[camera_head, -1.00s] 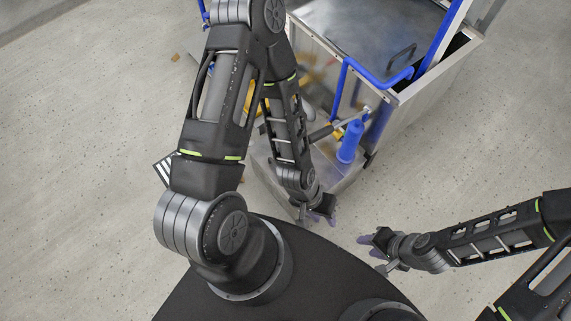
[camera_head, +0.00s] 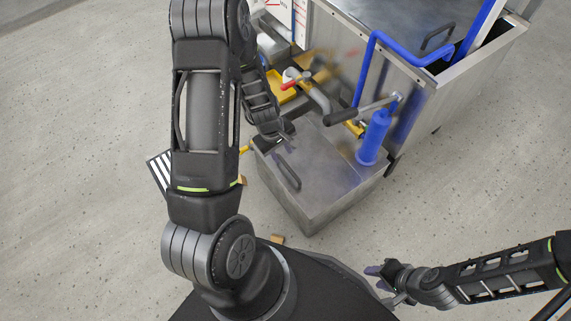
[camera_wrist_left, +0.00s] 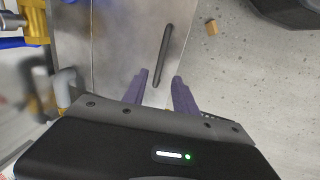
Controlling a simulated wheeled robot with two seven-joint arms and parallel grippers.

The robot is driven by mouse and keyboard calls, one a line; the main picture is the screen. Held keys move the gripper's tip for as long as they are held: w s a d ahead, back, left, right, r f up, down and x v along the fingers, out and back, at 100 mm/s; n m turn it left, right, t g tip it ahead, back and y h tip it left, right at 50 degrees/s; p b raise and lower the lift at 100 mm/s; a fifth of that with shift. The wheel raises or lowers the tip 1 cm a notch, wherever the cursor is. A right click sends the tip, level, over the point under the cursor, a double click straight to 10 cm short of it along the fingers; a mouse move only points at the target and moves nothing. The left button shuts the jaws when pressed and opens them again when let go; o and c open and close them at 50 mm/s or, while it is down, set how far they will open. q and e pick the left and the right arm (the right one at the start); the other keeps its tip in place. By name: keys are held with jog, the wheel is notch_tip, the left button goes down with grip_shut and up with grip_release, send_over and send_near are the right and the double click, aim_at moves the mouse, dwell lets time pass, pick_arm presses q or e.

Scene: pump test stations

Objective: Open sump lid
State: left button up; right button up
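The sump is a low metal box; its flat grey lid (camera_head: 318,160) lies closed on top. A dark bar handle (camera_head: 288,177) sits on the lid near its left side. In the left wrist view the handle (camera_wrist_left: 163,55) stands out from the lid (camera_wrist_left: 122,50), just beyond the fingertips. My left gripper (camera_head: 284,140) is above the lid's left edge, close to the handle. Its purple fingers (camera_wrist_left: 159,84) are apart and empty, with the handle lying ahead of the gap. My right gripper (camera_head: 376,277) is low at the right, away from the sump, fingers apart and empty.
A blue cylinder (camera_head: 374,138) stands at the sump's right end, with a grey-handled lever (camera_head: 356,112) above it. A large steel tank (camera_head: 425,85) with blue pipes stands behind. A yellow tray (camera_head: 283,92) and pipes lie behind left. Floor to the right is clear.

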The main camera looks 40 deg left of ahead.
aim_at(286, 165)
pick_arm(q)
jog(key=f+b, duration=0.1)
jog(key=f, duration=0.1)
jog(key=w+f+b, duration=0.1)
jog(key=f, duration=0.2)
jog(key=f+b, duration=0.1)
jog(key=f, duration=0.1)
jog(key=shift+w+d+f, duration=0.2)
jog(key=shift+d+f, duration=0.1)
jog(key=shift+f, duration=0.1)
grip_shut()
dwell(1.3)
